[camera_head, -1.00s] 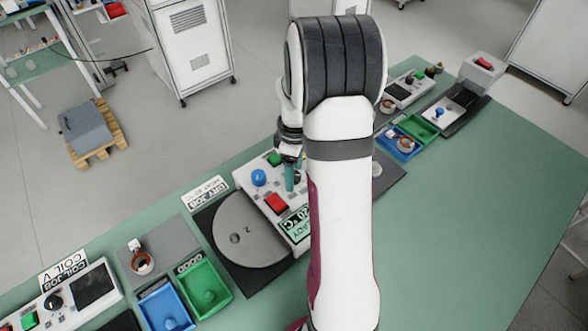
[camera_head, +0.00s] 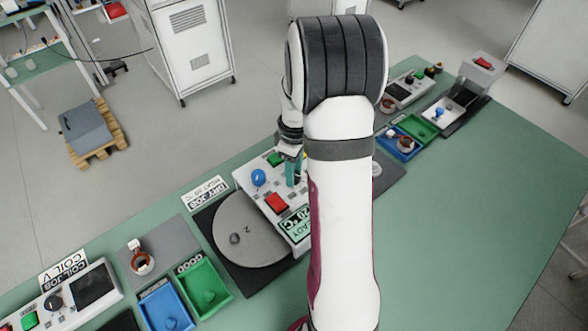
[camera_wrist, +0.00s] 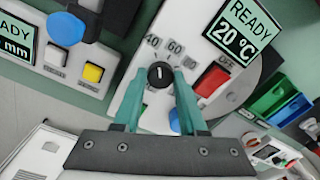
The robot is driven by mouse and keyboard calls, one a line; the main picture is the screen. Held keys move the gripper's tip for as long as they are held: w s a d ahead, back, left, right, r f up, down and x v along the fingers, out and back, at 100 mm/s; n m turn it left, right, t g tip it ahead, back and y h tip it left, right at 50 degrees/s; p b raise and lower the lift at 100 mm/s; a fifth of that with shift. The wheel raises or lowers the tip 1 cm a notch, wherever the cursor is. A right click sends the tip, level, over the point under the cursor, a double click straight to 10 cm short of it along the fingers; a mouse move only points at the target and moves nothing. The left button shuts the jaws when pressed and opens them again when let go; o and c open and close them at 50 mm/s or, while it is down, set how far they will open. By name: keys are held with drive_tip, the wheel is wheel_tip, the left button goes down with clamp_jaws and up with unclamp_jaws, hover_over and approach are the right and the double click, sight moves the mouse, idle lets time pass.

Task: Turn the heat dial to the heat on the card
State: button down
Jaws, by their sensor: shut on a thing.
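The heat dial (camera_wrist: 160,76) is a black knob with a white mark, on the white panel of the drying unit (camera_wrist: 147,112). Printed numbers 40 and 60 and a partly covered number ring it. The white mark points roughly up in the wrist view; I cannot tell exactly which number it meets. My gripper (camera_wrist: 164,82) has its teal fingers closed on both sides of the dial; in the head view the fingers (camera_head: 292,174) reach down to the panel. The unit's display (camera_wrist: 243,32) reads READY 20 °C. The card (camera_head: 206,192) says DRY JOB; its heat value is too small to read surely.
A red button (camera_wrist: 212,79) sits beside the dial, and a blue knob (camera_head: 258,177) and a green button (camera_head: 275,159) are on the same panel. A grey round plate (camera_head: 250,230) lies in front. Another panel with a yellow button (camera_wrist: 93,73) is close by.

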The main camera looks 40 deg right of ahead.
sight(296, 173)
drive_tip(key=m, duration=0.4)
drive_tip(key=shift+m, duration=1.5)
drive_tip(key=shift+c, duration=2.3)
unclamp_jaws()
drive_tip(key=shift+r, duration=0.1)
wheel_tip(296, 173, up, 16)
drive_tip(key=shift+d+f, duration=0.2)
drive_tip(key=shift+d, duration=0.1)
